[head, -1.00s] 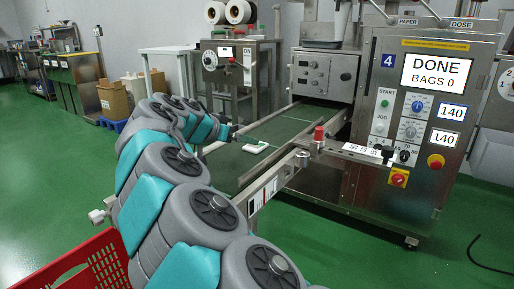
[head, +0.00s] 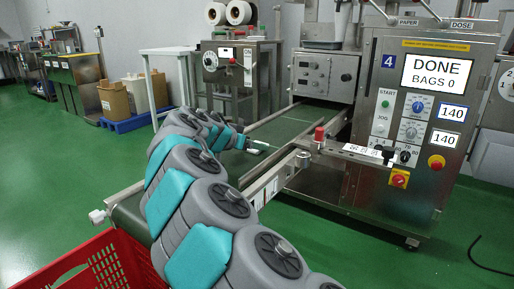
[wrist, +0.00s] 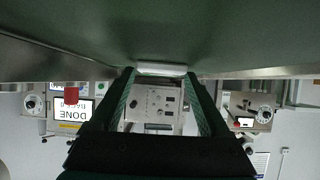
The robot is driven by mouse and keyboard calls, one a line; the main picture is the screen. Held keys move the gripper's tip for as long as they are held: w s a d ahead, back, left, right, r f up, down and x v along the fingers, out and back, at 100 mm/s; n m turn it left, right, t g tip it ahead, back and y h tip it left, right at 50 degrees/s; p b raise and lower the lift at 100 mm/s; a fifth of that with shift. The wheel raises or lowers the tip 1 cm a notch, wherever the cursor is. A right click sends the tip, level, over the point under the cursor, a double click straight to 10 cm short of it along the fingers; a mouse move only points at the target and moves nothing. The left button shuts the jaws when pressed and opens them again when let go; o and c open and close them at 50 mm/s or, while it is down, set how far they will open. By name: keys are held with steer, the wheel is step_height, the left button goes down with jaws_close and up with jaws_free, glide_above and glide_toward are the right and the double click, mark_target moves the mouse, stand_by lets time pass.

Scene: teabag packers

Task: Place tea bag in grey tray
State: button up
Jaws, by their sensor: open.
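The white tea bag (head: 256,151) lies on the green conveyor belt in front of the packing machine. It looks small and is partly hidden by my gripper (head: 247,143), which is low over the belt right at it. In the wrist view, which is upside down, the tea bag (wrist: 162,67) lies on the belt between the tips of the two dark green fingers of my gripper (wrist: 160,74). The fingers are apart and open. I cannot tell whether either touches the bag. I cannot make out a grey tray in either view.
The belt (head: 283,128) runs between metal side rails into packing machine 4 (head: 420,130), whose screen reads "DONE BAGS 0". A red crate (head: 100,268) stands at the lower left. Cardboard boxes (head: 115,97) sit on a blue pallet at the back. Green floor is clear at left.

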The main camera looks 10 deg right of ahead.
steer(key=c, duration=1.1)
jaws_close()
steer(key=shift+r, duration=0.15)
